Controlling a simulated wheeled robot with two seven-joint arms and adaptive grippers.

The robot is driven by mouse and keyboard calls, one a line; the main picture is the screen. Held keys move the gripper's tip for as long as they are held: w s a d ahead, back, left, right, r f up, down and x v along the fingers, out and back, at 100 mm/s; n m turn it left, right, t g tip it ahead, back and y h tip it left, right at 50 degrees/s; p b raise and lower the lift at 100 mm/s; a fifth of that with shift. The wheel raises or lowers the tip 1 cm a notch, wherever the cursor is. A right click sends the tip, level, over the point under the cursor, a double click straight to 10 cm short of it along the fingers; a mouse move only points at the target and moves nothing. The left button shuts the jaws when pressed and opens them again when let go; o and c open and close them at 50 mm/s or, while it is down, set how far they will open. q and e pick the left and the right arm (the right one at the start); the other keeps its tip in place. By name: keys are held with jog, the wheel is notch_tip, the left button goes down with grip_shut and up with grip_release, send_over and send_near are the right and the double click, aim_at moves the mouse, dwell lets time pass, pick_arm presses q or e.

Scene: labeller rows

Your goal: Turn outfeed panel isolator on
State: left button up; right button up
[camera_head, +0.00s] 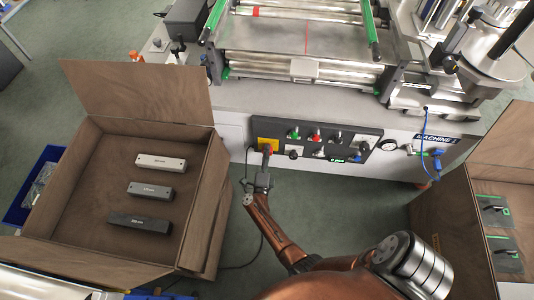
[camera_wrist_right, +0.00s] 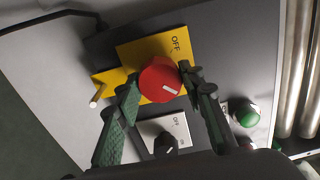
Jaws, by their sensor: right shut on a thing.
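The panel isolator is a red knob (camera_wrist_right: 160,80) on a yellow plate (camera_wrist_right: 125,55), which also shows in the head view (camera_head: 266,143) at the left end of the dark control panel (camera_head: 340,139). The word OFF is printed on the plate, above and right of the knob in the wrist view. A short white mark shows on the knob's lower right face. My right gripper (camera_head: 267,158) is shut on the knob, one finger on each side; it also shows in the wrist view (camera_wrist_right: 160,82). My left gripper is not in view.
Beside the isolator are a black switch (camera_wrist_right: 165,143) on a white OFF plate and a green button (camera_wrist_right: 243,112). A peg (camera_wrist_right: 97,95) sticks out left of the yellow plate. Open boxes stand left (camera_head: 205,215) and right (camera_head: 460,215) of my arm.

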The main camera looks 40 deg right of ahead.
jog(key=shift+a, duration=0.15)
jog(key=o, duration=0.9)
jog(key=shift+o, duration=1.3)
